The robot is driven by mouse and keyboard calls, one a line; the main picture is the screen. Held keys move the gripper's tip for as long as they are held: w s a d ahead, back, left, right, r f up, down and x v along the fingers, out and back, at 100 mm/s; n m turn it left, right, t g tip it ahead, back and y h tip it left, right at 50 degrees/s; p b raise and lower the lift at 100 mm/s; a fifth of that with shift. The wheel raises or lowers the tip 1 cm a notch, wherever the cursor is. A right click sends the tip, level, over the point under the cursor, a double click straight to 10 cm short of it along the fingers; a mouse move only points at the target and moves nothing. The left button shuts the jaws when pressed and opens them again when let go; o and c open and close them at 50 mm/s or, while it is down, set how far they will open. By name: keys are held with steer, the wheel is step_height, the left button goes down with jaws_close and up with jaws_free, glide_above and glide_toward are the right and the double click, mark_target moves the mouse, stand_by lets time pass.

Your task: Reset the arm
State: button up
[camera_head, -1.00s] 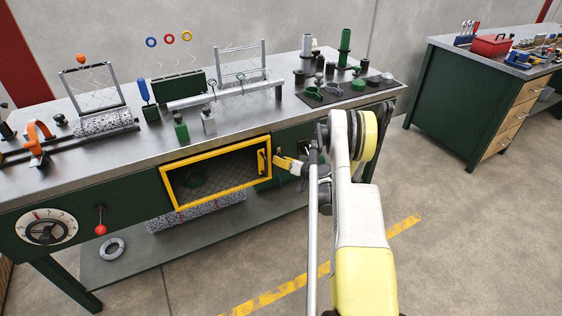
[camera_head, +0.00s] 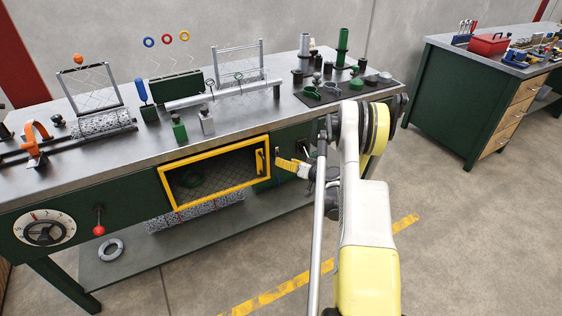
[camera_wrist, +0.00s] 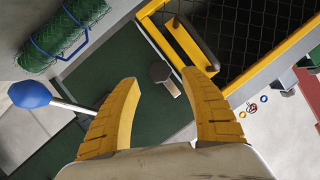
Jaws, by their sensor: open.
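My gripper (camera_head: 281,164) is at the bench front, just right of the yellow-framed mesh door (camera_head: 215,174). In the wrist view its two yellow fingers (camera_wrist: 170,78) are spread with nothing held between them. The door's yellow handle (camera_head: 261,160) is near the fingertips but apart from them; it also shows in the wrist view (camera_wrist: 192,42) beyond the right finger. The door appears shut. My arm hides part of the bench front right of the gripper.
A blue-knobbed lever (camera_wrist: 30,95) lies left of the left finger in the wrist view. A green mesh roll (camera_wrist: 62,40) is beyond it. The workbench (camera_head: 130,172) carries fixtures and bottles. A red-knobbed lever (camera_head: 99,230) is at the left front. The floor in front is open.

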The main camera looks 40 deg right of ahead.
steer(key=v, duration=0.2)
steer(key=shift+s+r, duration=0.15)
steer(key=shift+s, duration=0.25)
steer(key=shift+w+a, duration=0.1)
